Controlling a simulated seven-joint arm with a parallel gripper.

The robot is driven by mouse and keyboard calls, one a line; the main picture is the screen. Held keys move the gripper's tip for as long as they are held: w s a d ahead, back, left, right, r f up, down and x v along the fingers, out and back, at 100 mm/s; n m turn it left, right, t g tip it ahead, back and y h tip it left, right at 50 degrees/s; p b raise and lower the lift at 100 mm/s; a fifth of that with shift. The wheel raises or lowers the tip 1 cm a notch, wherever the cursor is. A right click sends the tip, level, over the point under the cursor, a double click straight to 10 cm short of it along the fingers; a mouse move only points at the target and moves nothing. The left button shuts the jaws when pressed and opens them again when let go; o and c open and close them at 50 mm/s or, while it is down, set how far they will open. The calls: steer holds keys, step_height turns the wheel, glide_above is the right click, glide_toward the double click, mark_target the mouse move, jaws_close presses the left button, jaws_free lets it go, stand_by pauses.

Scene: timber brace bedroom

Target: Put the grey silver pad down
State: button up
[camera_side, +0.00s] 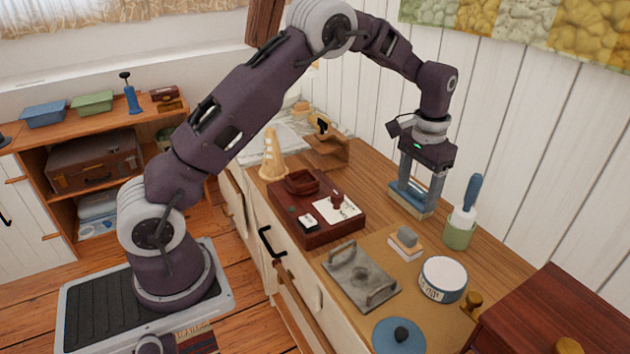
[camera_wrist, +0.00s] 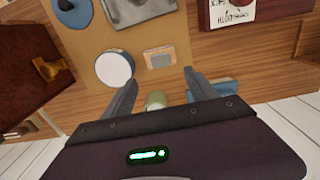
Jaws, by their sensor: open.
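A small grey pad (camera_side: 407,236) rests on a cream block (camera_side: 405,252) on the tan mat. It also shows in the wrist view (camera_wrist: 158,60), on its pale backing, just ahead of the fingertips. My gripper (camera_side: 416,196) is open, fingers pointing down, over the wooden counter behind the mat. In the wrist view my gripper (camera_wrist: 161,80) has its fingers spread with nothing held between them. The pad is apart from both fingers. A blue and cream block (camera_side: 410,200) lies at the fingertips in the side view; whether they touch it I cannot tell.
A green cup (camera_side: 459,232) with a blue-handled tool stands right of my gripper. A white round tin (camera_side: 443,277), a grey tray with handles (camera_side: 357,277) and a blue disc (camera_side: 398,338) occupy the tan mat (camera_side: 400,273). A dark red box (camera_side: 320,228) stands left.

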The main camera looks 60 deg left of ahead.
steer(key=s+d+r+t, duration=0.2)
steer(key=s+r+t, duration=0.1)
steer(key=s+r, duration=1.45)
steer(key=s+d+f+t, duration=0.1)
steer(key=s+t, duration=0.1)
steer(key=s, duration=1.5)
steer(key=shift+s, duration=0.15)
steer(key=shift+c, duration=0.2)
steer(key=shift+c, duration=1.4)
